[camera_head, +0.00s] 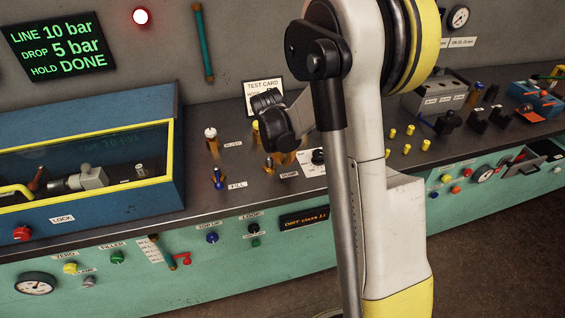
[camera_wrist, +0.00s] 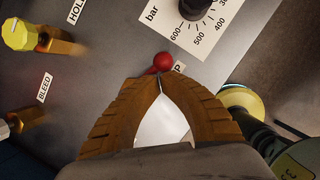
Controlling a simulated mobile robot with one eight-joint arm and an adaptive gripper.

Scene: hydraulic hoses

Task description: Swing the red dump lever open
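The red dump lever shows in the wrist view as a round red knob (camera_wrist: 163,61) with a short bit of red handle at its left. The rest of the lever is hidden behind my fingers. My gripper (camera_wrist: 160,79) has its two brown fingertips together, right beside the knob. The knob lies just beyond the tips, not between them; I cannot tell whether they touch it. In the head view my gripper (camera_head: 286,157) is low over the bench by the DUMP label (camera_head: 289,174), mostly hidden by my arm. I cannot make out the red knob there.
The yellow-knobbed valve (camera_wrist: 20,35) and the BLEED label (camera_wrist: 43,88) lie to the left. A dial (camera_wrist: 196,8) stands just beyond the knob. The blue FILL valve (camera_head: 218,179) is left of my gripper. The screen (camera_head: 57,46) reads HOLD DONE.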

